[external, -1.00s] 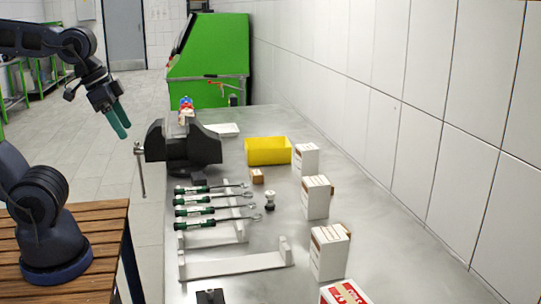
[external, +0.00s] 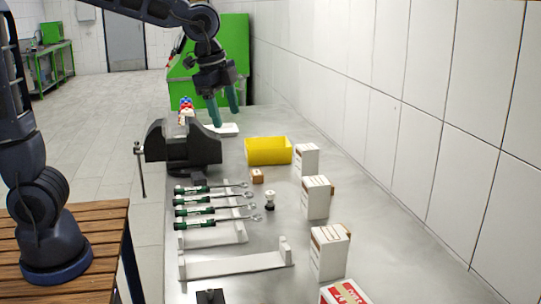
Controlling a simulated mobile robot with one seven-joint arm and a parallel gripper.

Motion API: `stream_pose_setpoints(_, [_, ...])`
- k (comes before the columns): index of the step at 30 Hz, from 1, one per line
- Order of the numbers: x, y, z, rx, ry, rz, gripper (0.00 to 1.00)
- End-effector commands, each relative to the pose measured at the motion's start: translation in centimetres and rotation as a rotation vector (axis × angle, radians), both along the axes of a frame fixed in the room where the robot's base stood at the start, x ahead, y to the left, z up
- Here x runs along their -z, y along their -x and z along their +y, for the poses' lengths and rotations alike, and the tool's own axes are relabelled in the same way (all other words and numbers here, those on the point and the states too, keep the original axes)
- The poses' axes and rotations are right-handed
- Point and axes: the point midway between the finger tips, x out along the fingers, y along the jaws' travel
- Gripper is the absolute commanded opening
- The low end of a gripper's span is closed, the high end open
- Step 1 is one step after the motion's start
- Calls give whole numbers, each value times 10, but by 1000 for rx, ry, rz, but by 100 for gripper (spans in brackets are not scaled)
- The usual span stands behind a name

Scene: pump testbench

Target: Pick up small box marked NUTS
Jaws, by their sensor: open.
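My gripper (external: 225,116) is open and empty, pointing down above the far part of the bench, over the area behind the vise. No box clearly shows the word NUTS; the lettering is too small to read. A small brown box (external: 257,177) sits on the bench in front of the yellow bin. White boxes stand upright along the right side: a far one (external: 306,160), a middle one (external: 315,198) and a near one (external: 329,254). A red and white box (external: 344,293) is cut off at the bottom edge. My gripper is apart from all of them.
A dark vise (external: 184,146) stands at the bench's left edge. A wall bounds the right side.

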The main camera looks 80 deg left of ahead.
Motion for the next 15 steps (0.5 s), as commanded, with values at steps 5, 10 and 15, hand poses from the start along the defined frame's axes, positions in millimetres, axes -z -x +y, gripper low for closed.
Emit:
stream_pose_setpoints(5, [17, -52, -12, 125, -24, 42, 62])
stream_pose_setpoints(10, [39, -98, -22, 245, -41, 78, 62])
stream_pose_setpoints(15, [66, -143, -34, 365, -54, 112, 62])
